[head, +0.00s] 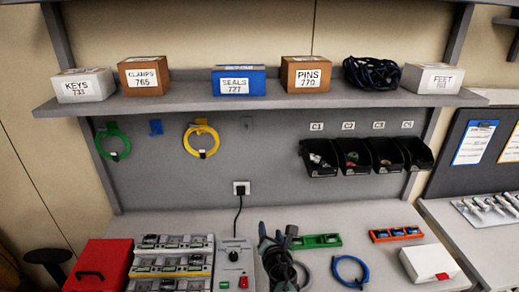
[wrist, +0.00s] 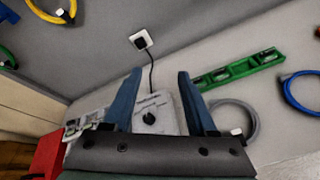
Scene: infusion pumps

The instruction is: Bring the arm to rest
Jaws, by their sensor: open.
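My gripper (head: 277,236) is over the workbench (head: 345,222) in the lower middle of the head view. In the wrist view my gripper (wrist: 158,78) has its two blue fingers spread apart, with nothing between them. Beyond the fingers is a grey control box (wrist: 155,115) with a black knob, on the bench. The control box (head: 235,262) is just left of my gripper in the head view. A grey cable coil (wrist: 238,118) lies to the right of the fingers, apart from them.
A green rail (head: 318,241), an orange rail (head: 396,234), a blue cable coil (head: 350,270) and a white box (head: 429,262) lie to the right. A red case (head: 98,265) is at left. A shelf (head: 200,100) with boxes and black bins (head: 385,155) are behind.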

